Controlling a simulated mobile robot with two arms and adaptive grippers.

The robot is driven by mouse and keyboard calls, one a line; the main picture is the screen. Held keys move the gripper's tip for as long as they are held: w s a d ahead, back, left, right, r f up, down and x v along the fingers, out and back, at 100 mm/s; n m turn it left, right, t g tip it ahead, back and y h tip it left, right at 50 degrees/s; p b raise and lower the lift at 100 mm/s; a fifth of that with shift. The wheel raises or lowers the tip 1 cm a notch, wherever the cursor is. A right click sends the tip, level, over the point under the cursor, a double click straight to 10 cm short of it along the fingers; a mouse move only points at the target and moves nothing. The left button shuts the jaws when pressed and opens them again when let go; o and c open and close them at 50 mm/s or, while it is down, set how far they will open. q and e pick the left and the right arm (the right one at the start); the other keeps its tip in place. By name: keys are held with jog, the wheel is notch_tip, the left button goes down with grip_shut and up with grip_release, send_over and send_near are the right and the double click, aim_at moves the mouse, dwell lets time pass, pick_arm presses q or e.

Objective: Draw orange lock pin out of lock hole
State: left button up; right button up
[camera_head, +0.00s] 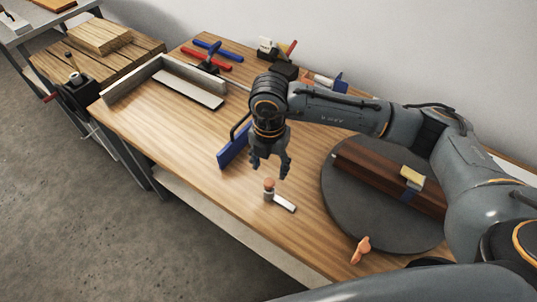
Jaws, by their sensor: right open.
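An orange pin-shaped piece (361,248) stands at the front edge of the round dark turntable (345,205); its lower end and any lock hole are too small to make out. My right gripper (271,171) hangs fingers down over the wooden table, left of the turntable. Its fingers are apart, with nothing between them, well away from the orange piece, up and to the left of it. My left gripper does not show.
Below my right gripper is a small brown-topped piece (269,188) beside a white strip (284,203). A blue plate (233,149) stands behind it. A dark wooden block (385,177) lies on the turntable. The table's left middle is clear.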

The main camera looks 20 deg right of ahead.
aim_at(269, 182)
notch_tip(269, 182, down, 10)
jog(key=shift+f+p, duration=0.25)
jog(key=shift+p, duration=0.65)
grip_shut()
grip_release()
jog(key=shift+r, duration=0.1)
notch_tip(269, 182, up, 14)
jog(key=b, duration=0.2)
jog(key=shift+b, duration=0.4)
